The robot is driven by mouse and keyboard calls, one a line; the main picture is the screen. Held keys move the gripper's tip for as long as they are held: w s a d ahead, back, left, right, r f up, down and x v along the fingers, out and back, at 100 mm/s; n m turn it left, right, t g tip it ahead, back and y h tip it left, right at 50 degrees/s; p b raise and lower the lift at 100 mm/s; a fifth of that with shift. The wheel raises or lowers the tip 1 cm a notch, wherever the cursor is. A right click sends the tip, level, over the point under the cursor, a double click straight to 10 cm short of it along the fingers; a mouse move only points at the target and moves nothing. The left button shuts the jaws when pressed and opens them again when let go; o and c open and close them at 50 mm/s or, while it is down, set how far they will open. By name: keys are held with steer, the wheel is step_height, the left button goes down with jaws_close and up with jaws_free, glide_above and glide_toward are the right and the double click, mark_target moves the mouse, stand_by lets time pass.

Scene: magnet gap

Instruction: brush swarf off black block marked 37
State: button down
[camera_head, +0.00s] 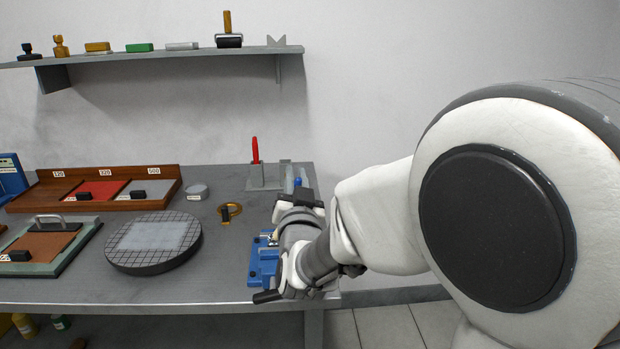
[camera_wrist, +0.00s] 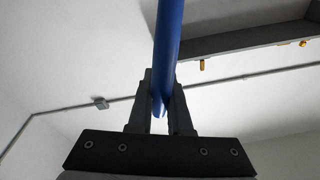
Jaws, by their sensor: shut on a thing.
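My gripper (camera_wrist: 161,88) is shut on a blue rod-like handle (camera_wrist: 168,35) in the wrist view. The handle runs upward out of the picture, and no bristles show. In the head view my wrist covers the grip. Small black blocks lie on the left of the bench: one on the brown panel (camera_head: 20,255), one by the red panel (camera_head: 82,196) and one by the grey panel (camera_head: 138,194). I cannot read a 37 on any of them, and no swarf can be made out.
A blue vise-like fixture (camera_head: 262,262) is partly hidden behind my wrist. A round gridded plate (camera_head: 180,222), a brass ring (camera_head: 229,212) and a stand with a red handle (camera_head: 255,150) are on the bench. A shelf (camera_head: 150,57) with several tools hangs above.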

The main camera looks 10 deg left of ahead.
steer(key=shift+a, duration=0.1)
steer(key=shift+s+a, duration=0.3)
steer(key=shift+a, duration=0.65)
steer(key=shift+f+b, duration=0.1)
steer(key=shift+b, duration=0.2)
steer(key=shift+w+d+b, duration=0.15)
steer(key=shift+d+b, duration=0.1)
steer(key=shift+d, duration=0.3)
steer(key=shift+w+d+b, duration=0.15)
steer(key=shift+d+b, duration=0.1)
steer(key=shift+d, duration=0.3)
steer(key=shift+s+a, duration=0.15)
steer(key=shift+a, duration=0.4)
steer(key=shift+s+a, duration=0.15)
steer(key=shift+a, duration=0.4)
steer(key=shift+d, duration=0.1)
